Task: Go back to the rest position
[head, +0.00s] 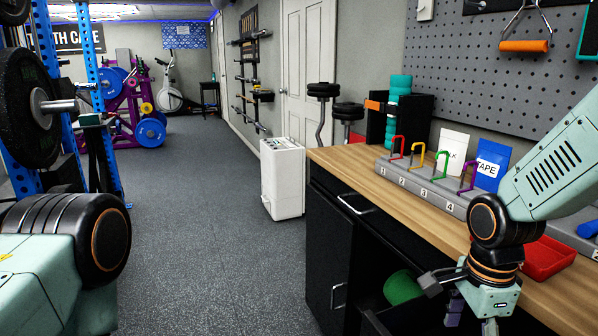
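My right arm comes in from the right over the workbench. My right gripper (441,298) hangs past the bench's front edge, in front of the black cabinet. Its fingers look spread apart, with nothing seen between them. A green cylinder (402,287) lies just left of the fingers, by the open part of the cabinet; I see no grip on it. My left arm shows only as a large joint at the lower left; its gripper is out of view.
The wooden workbench (345,161) holds a grey numbered rack with coloured hooks, packets and a red tray (546,258). A white box-shaped appliance (283,180) stands on the floor beyond the bench. A weight rack (88,110) is at left. The floor between is clear.

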